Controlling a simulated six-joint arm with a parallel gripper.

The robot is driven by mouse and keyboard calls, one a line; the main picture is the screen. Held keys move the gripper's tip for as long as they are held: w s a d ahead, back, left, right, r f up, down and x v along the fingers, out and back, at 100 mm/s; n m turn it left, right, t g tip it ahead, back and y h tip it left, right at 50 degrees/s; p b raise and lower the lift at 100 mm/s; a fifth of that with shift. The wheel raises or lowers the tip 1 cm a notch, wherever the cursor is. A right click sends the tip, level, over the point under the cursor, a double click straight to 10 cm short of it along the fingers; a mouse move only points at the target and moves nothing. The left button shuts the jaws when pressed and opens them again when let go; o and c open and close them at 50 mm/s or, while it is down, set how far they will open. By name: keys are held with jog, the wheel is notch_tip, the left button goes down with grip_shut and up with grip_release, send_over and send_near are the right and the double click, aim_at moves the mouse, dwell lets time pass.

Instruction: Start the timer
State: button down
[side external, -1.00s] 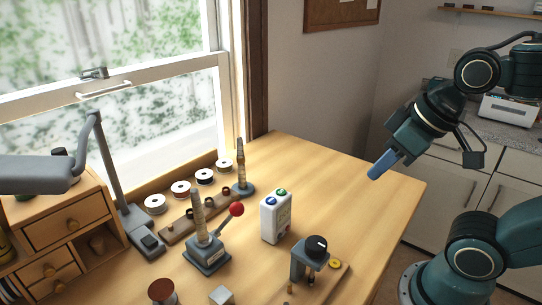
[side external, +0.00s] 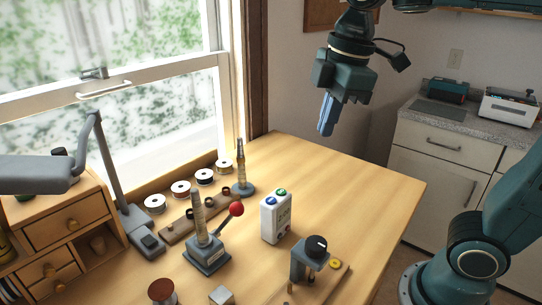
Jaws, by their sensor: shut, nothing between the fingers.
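My gripper (side external: 326,129) is shut and empty, pointing down in the air above the far right part of the table. Its blue fingers touch nothing. A white box (side external: 274,222) stands upright on the table, below and left of my gripper, with a green button (side external: 281,191) and a blue button (side external: 271,200) on top. Its front has dark markings too small to read. Right of it and nearer the camera is a grey stand with a black knob (side external: 316,245) on a wooden base, with a yellow button (side external: 335,264) beside it. I cannot tell which device is the timer.
A grey lever device with a red ball (side external: 236,209) stands left of the white box. Several wire spools (side external: 181,189) line the window side. A desk lamp (side external: 105,165) and wooden drawers (side external: 68,222) are at the left. The table's right side (side external: 370,190) is clear.

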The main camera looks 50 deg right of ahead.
aim_at(282, 192)
jog(key=w+a+r+n+g, duration=0.1)
jog(key=w+a+n+g, duration=0.1)
jog(key=w+n, duration=0.4)
jog(key=shift+w+a+r+n, duration=0.2)
jog(key=shift+a+n, duration=0.3)
jog(key=shift+a, duration=0.4)
jog(key=shift+f, duration=0.1)
notch_tip(282, 192, down, 14)
jog(key=shift+r, duration=0.1)
dwell(0.5)
jog(key=shift+s+f, duration=0.1)
jog(key=shift+f, duration=0.95)
jog(key=shift+r, duration=0.1)
notch_tip(282, 192, up, 15)
jog(key=shift+w+r, duration=0.15)
jog(key=shift+w, duration=0.1)
